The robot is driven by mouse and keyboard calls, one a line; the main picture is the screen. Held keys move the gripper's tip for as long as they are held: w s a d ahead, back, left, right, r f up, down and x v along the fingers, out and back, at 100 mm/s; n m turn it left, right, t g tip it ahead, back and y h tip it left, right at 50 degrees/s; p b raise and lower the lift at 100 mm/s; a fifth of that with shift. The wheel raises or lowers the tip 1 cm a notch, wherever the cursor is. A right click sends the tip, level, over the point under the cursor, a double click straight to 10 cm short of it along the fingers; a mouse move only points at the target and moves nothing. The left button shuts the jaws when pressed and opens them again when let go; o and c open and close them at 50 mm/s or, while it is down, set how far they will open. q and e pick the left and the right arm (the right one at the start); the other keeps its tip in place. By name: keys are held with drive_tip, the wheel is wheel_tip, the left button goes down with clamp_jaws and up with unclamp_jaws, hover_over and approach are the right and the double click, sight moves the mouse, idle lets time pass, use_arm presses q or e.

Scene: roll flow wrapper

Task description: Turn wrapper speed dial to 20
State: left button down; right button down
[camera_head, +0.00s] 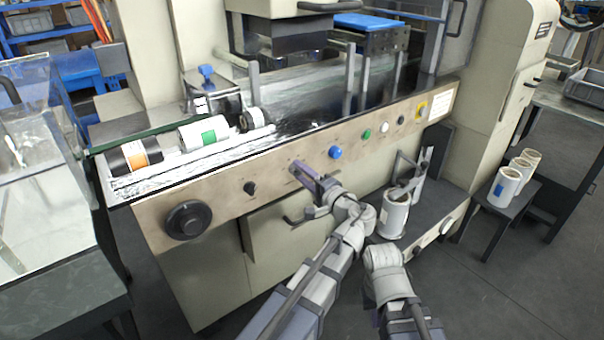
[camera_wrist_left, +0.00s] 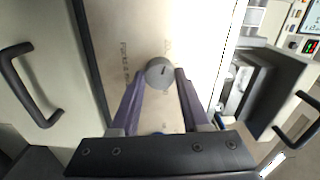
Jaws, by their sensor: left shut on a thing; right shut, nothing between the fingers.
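My left gripper (camera_head: 306,174) is at the machine's beige front panel (camera_head: 228,190), with its purple fingers up against it. In the left wrist view the round grey dial (camera_wrist_left: 158,73) lies between the fingertips of the left gripper (camera_wrist_left: 160,80), which is shut on it. A short dark mark shows on the dial's face. In the head view the fingers hide the dial.
A black knob (camera_head: 250,188), a large black handwheel (camera_head: 188,220) and a blue button (camera_head: 335,152) are on the same panel. A dark handle (camera_wrist_left: 28,85) sticks out from the cabinet. A white roll (camera_head: 392,218) stands near my right arm. Several white rolls stand on a stool (camera_head: 518,200) at right.

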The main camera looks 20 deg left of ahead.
use_arm(q)
drive_tip(key=shift+n, duration=0.5)
drive_tip(key=shift+c, duration=1.9)
unclamp_jaws()
